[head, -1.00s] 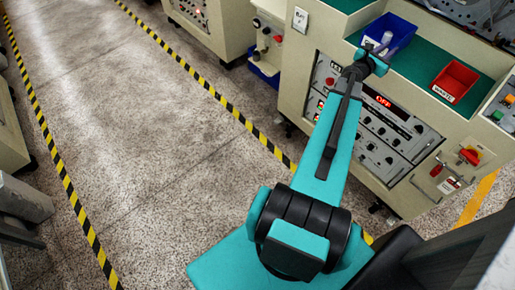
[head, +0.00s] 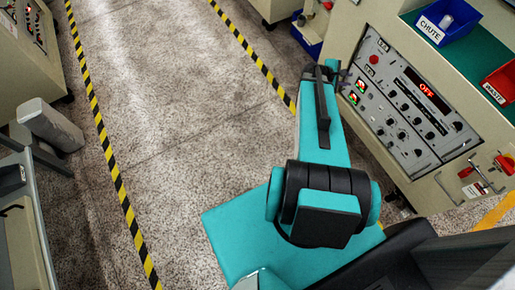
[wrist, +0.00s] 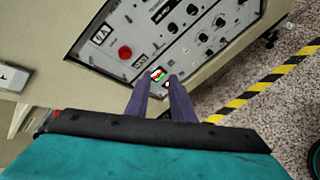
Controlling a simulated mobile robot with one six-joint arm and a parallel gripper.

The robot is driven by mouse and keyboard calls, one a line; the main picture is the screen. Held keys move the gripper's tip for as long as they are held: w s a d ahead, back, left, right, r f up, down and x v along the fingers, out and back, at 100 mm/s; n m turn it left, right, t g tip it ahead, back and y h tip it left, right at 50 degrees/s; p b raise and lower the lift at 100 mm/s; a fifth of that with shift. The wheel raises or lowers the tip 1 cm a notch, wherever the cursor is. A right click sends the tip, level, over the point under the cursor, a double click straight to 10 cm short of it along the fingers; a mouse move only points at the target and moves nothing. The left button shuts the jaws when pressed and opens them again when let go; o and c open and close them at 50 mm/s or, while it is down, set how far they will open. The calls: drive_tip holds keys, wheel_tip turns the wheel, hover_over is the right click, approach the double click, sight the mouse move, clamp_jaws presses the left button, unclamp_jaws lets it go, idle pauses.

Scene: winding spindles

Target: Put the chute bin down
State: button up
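The chute bin (head: 461,29) is a blue open bin with a white CHUTE label on its front. It stands on the green top (head: 477,52) of the machine at the upper right of the head view. A pale cylinder (head: 446,21) is in it. My gripper (head: 328,68) is well to the left of the bin and lower, in front of the machine, not touching the bin. The bin is not in the wrist view.
A red bin labelled WASTE (head: 502,83) stands on the same top, right of the chute bin. The machine's control panel (head: 405,110) has knobs and a lit OFF display. Yellow-black tape (head: 250,50) marks the floor. The aisle (head: 170,110) is clear.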

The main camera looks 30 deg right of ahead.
drive_tip(key=a+f+m+g+y, duration=0.1)
drive_tip(key=a+f+m+y, duration=0.1)
drive_tip(key=a+f, duration=0.45)
drive_tip(key=a+f+m+y, duration=0.1)
drive_tip(key=a+f+y, duration=0.15)
drive_tip(key=a, duration=0.65)
drive_tip(key=s+a+f+m+g+y, duration=0.1)
drive_tip(key=s+a, duration=0.4)
drive_tip(key=a, duration=0.6)
drive_tip(key=s+a+f+m+g+y, duration=0.2)
drive_tip(key=s+a+f, duration=0.3)
drive_tip(key=a, duration=0.7)
drive_tip(key=s+a+f+m+g+y, duration=0.1)
drive_tip(key=s+a+f+m+y, duration=0.1)
drive_tip(key=s+a, duration=0.4)
drive_tip(key=a+f+y, duration=0.1)
drive_tip(key=a, duration=0.4)
drive_tip(key=shift+a+f+y, duration=0.3)
drive_tip(key=shift+f+y, duration=0.05)
drive_tip(key=shift+f, duration=0.15)
drive_tip(key=shift+g, duration=0.4)
wheel_tip(320, 180, down, 5)
drive_tip(key=b, duration=0.5)
drive_tip(key=shift+s+b, duration=0.15)
drive_tip(key=shift+b, duration=0.15)
